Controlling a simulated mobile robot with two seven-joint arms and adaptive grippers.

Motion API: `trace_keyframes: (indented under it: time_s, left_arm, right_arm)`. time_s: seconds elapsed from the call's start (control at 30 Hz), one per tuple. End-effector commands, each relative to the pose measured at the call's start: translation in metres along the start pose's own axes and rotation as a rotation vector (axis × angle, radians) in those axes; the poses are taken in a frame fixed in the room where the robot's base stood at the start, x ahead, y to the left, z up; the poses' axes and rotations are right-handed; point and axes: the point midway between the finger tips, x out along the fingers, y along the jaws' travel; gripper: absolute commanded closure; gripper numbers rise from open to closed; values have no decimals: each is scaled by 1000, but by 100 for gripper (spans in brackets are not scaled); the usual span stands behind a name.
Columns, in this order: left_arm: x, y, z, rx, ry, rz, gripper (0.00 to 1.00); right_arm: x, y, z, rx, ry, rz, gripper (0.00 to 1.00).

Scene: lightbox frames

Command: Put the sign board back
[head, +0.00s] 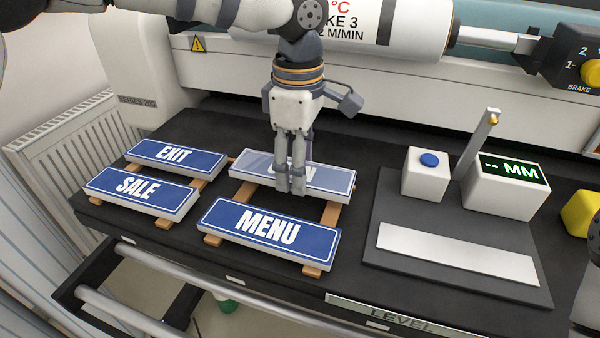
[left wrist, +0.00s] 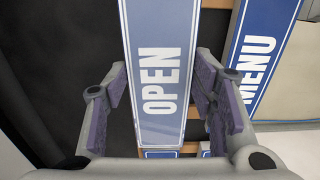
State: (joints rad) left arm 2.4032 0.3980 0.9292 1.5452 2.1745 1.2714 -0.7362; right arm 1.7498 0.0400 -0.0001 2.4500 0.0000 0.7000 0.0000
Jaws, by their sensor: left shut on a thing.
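The blue-and-white OPEN sign board (head: 250,165) is at the back right of the group of signs, at wooden slats (head: 330,213). My left gripper (head: 290,185) comes down over its middle, hiding part of its lettering. In the left wrist view the OPEN board (left wrist: 158,60) runs between the two fingers (left wrist: 160,105), and the gripper is shut on it. The board looks level; I cannot tell whether it touches the slats. The MENU board (head: 268,232) lies in front of it, and the EXIT (head: 175,158) and SALE (head: 138,188) boards lie to the left.
A dark grey plate (head: 455,262) with a pale strip (head: 455,253) lies to the right. On it stand a blue-button box (head: 425,174) and a display box (head: 508,184) reading "-- MM". A large white roller (head: 420,28) is behind. The dark table's front edge is close to the signs.

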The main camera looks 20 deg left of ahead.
Motion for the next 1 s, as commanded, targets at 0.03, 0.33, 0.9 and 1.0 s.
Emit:
trace_keyframes:
  time_s: [0.03,0.33,0.9,1.0]
  left_arm:
    - [11,-2,1,5,2,-5,83]
    - [20,-2,2,3,0,0,83]
    - [20,-2,2,3,0,0,29]
    - [2,-1,2,3,0,4,29]
  right_arm:
    - [0,0,0,0,-1,0,100]
    - [0,0,0,0,0,0,100]
    - [0,0,0,0,-1,0,100]
    - [0,0,0,0,2,0,100]
